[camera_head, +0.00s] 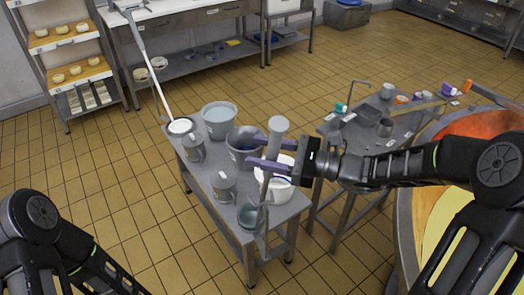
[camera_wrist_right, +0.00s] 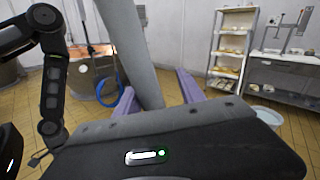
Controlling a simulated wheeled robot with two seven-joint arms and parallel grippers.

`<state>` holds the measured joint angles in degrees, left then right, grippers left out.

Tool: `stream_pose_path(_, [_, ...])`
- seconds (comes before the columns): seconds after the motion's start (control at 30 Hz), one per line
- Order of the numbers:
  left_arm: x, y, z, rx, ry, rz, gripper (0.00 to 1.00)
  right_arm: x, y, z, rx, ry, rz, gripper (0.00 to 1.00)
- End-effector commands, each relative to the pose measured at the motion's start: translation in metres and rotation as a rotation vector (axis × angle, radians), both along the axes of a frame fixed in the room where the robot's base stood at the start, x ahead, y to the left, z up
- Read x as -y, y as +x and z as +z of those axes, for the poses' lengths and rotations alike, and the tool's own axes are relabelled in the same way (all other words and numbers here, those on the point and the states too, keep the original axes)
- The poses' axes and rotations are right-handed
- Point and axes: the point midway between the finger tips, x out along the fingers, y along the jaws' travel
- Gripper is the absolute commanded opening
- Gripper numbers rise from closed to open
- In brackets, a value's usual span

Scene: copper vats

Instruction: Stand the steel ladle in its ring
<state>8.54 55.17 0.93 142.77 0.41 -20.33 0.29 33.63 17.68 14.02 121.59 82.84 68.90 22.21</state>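A grey, round-ended upright piece (camera_head: 279,125) stands at the right end of the small steel table. It looks like the steel ladle, but I cannot be sure. In the right wrist view the grey shaft (camera_wrist_right: 128,45) rises between the fingers, nearer the left one. My right gripper (camera_head: 268,153) has its purple fingers spread on either side of this shaft; a gap shows beside the right finger in the wrist view. The piece's lower end is partly hidden by the gripper. I cannot make out the ring clearly. Only my left arm shows at lower left; its gripper is out of view.
A second table (camera_head: 350,145) stands right, beside a copper vat (camera_head: 405,215). Tiled floor lies open at left.

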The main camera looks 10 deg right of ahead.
Motion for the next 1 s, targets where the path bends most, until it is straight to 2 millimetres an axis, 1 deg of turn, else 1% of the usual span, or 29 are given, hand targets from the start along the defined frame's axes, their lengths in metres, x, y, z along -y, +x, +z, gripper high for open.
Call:
stream_pose_path(0.27, [0.000, 0.000, 0.000, 0.000, 0.000, 0.000, 0.36, 0.000, 0.000, -0.001, -0.002, -0.001, -0.001, 0.50])
stream_pose_path(0.37, [0.000, 0.000, -0.002, -0.001, 0.001, 0.001, 0.36, 0.003, -0.001, -0.001, -0.001, -0.001, -0.002, 0.50])
stream_pose_path(0.57, [0.000, 0.001, -0.008, 0.001, -0.001, -0.001, 0.36, 0.024, -0.012, -0.003, 0.000, -0.002, -0.005, 0.50])
stream_pose_path(0.8, [0.001, 0.002, -0.015, 0.005, -0.003, -0.001, 0.36, 0.058, -0.030, -0.004, 0.000, -0.001, -0.004, 0.50])
stream_pose_path(0.9, [0.001, 0.002, -0.016, 0.006, -0.004, -0.001, 0.36, 0.066, -0.035, -0.003, 0.000, -0.002, -0.002, 0.50])
stream_pose_path(1.0, [0.001, 0.002, -0.016, 0.006, -0.004, -0.002, 0.36, 0.069, -0.037, -0.003, 0.000, -0.001, 0.000, 0.50])
